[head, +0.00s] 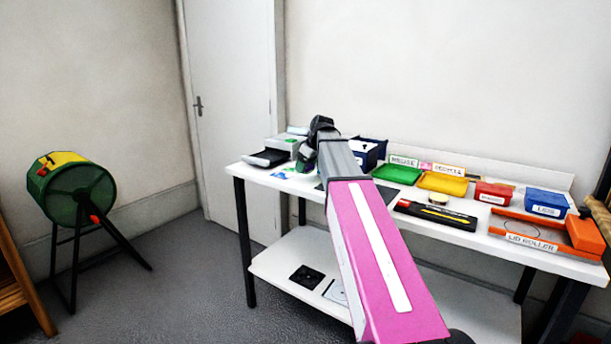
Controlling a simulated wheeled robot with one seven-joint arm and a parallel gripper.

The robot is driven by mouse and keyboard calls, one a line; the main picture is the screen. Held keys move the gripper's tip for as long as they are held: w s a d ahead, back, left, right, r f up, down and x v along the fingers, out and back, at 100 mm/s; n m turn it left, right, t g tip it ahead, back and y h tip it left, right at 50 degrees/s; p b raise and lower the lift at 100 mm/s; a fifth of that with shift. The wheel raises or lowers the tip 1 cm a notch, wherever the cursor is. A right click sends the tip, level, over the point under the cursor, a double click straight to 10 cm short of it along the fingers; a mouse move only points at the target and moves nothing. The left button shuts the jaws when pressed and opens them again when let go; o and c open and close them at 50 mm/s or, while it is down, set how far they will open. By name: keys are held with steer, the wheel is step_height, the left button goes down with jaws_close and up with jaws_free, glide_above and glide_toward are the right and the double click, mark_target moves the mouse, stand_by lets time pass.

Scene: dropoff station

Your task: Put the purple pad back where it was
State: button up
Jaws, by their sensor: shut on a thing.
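My gripper (306,160) is a small dark shape at the far end of my pink and grey arm, over the left part of the white table (262,179). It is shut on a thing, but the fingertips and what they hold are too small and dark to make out. I cannot pick out the purple pad with certainty. A small pink patch (426,166) shows between two label signs at the back of the table. My arm hides part of the table's middle.
A grey printer-like device (287,144) stands left of my gripper. Right of my arm are a green tray (398,174), yellow tray (443,184), black case (436,214), red box (493,193), blue box (546,202) and orange holder (583,234). A green drum (80,194) stands far left.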

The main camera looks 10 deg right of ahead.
steer(key=shift+f, duration=1.9)
steer(key=shift+f, duration=0.1)
steer(key=o, duration=1)
steer(key=shift+c, duration=0.2)
steer(key=v, duration=1.2)
